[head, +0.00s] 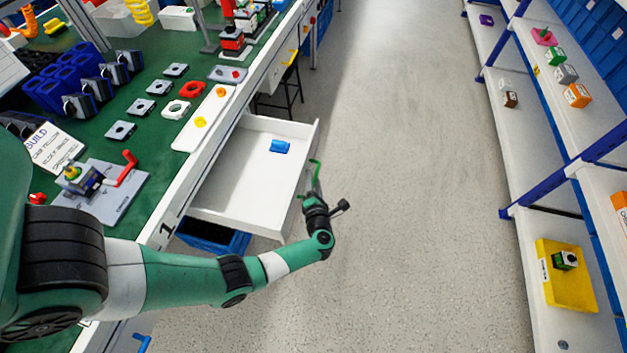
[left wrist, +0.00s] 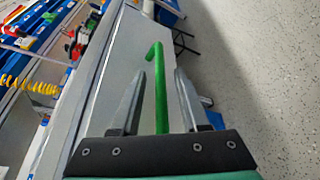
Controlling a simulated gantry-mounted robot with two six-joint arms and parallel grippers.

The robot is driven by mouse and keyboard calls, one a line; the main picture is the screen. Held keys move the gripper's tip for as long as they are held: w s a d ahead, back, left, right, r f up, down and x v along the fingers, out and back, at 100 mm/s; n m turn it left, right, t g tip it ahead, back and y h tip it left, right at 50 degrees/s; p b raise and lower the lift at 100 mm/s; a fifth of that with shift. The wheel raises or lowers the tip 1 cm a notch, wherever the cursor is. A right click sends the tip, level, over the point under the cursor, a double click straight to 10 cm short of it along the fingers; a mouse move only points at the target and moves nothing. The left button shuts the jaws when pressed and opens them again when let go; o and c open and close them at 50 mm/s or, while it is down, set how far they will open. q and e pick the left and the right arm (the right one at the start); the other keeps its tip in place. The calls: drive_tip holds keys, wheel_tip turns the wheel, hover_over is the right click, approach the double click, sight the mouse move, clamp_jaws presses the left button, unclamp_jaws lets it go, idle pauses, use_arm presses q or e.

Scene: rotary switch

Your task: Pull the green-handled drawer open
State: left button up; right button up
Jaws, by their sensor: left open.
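The white drawer (head: 245,190) stands well out from the workbench in the head view, with a blue block (head: 280,146) inside. Its green handle (head: 317,172) is at the drawer's front, and it also shows in the left wrist view (left wrist: 160,95). My left gripper (head: 311,186) is at the drawer's front. In the left wrist view the fingers of this gripper (left wrist: 161,75) are open, one on each side of the green handle, with gaps visible. My right gripper is not in view.
The green-topped workbench (head: 110,155) holds several grey plates, a red crank and cards. A blue bin (head: 210,236) sits below the drawer. Shelves with coloured blocks and a yellow tray (head: 548,290) stand at right. The aisle floor (head: 400,130) is clear.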

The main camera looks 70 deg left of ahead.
use_arm(q)
drive_tip(key=shift+d+r, duration=0.15)
drive_tip(key=shift+d, duration=0.15)
drive_tip(key=p+v, duration=0.4)
drive_tip(key=v, duration=0.7)
